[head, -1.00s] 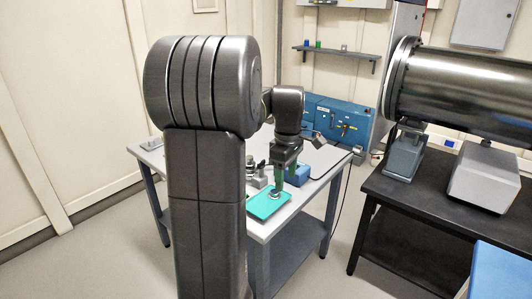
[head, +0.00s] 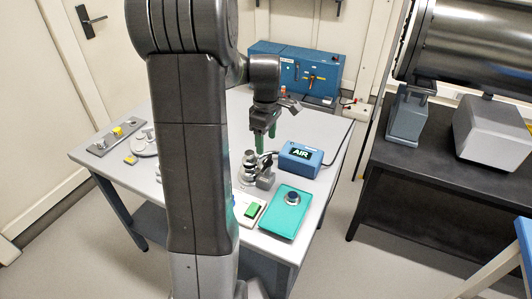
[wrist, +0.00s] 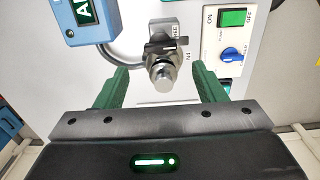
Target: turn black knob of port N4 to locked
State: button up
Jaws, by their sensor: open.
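My gripper (head: 265,143) points down over the table, its green fingers apart and empty. In the wrist view, my gripper (wrist: 160,70) has a finger on each side of a metal port fitting (wrist: 164,75), which looks lower than the fingertips; I see no contact. The fitting has a bright round end and a dark part (wrist: 160,46) across it. A small label beside it is too small to read surely as N4. In the head view the metal fitting (head: 249,168) stands below my gripper. I cannot tell the black knob's setting.
A blue AIR box (head: 300,158) stands right of the fitting, with a hose. A teal tray (head: 279,222) holding a round dark knob and a white panel with a green switch (head: 251,210) lie nearer. A blue control cabinet (head: 318,72) stands behind. The right table edge is close.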

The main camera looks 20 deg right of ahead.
aim_at(266, 163)
notch_tip(266, 163, down, 6)
jog(key=shift+s+f, duration=0.1)
jog(key=shift+c, duration=0.4)
jog(key=c, duration=0.9)
